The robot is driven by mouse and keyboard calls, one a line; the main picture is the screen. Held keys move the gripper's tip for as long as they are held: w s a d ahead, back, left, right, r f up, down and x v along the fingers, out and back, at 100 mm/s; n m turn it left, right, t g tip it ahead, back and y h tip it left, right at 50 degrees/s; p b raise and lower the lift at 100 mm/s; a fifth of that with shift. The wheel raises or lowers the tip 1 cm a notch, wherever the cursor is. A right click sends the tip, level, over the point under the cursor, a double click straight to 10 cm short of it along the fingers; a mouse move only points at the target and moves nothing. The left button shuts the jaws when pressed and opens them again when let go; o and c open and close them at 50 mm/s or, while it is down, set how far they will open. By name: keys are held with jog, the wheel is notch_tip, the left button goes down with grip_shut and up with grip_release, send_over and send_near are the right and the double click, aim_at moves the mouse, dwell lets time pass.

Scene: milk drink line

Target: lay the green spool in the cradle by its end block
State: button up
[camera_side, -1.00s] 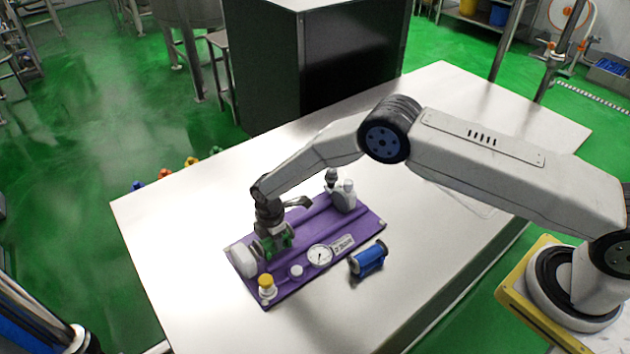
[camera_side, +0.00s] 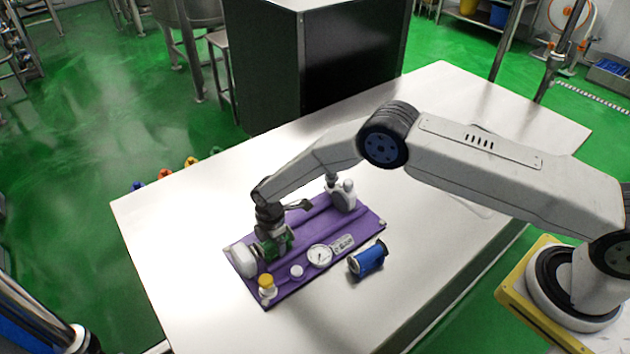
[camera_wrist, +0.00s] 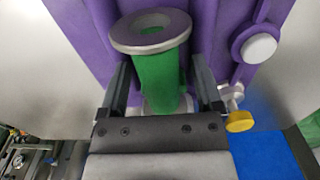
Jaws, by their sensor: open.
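The green spool (camera_side: 279,244) lies low at the left end of the purple cradle (camera_side: 365,232), beside the white end block (camera_side: 241,257). In the wrist view, the spool's green body (camera_wrist: 157,72) lies lengthwise in the picture, with a purple-and-grey flange (camera_wrist: 150,31) at its upper end. My gripper (camera_side: 272,240) is over the spool. In the wrist view, my gripper's open fingers (camera_wrist: 160,88) stand on either side of the green body. The spool's lower end is partly hidden by my gripper, so I cannot tell whether it touches the block.
A yellow-capped knob (camera_side: 266,282), a white button (camera_side: 296,271) and a round gauge (camera_side: 320,256) line the cradle's front. A white fitting (camera_side: 343,197) stands at its far end. A blue spool (camera_side: 367,262) lies on the white table (camera_side: 190,235) to the right. The table is otherwise mostly clear.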

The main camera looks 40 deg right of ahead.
jog(key=shift+r, duration=0.15)
notch_tip(320, 180, up, 12)
dwell(0.8)
dwell(0.4)
jog(key=s+d+r+m+t, duration=0.1)
jog(key=s+d+r+m, duration=0.85)
jog(key=d+r, duration=0.3)
jog(key=s+d+r+m, duration=0.1)
jog(key=s+d+m, duration=0.3)
jog(key=s, duration=0.3)
jog(key=s+d+r+m+t, duration=0.1)
jog(key=s+d+r+m, duration=0.1)
jog(key=s, duration=0.5)
jog(key=shift+s+d+m+t, duration=0.35)
jog(key=shift+d+m, duration=0.5)
jog(key=shift+m, duration=0.4)
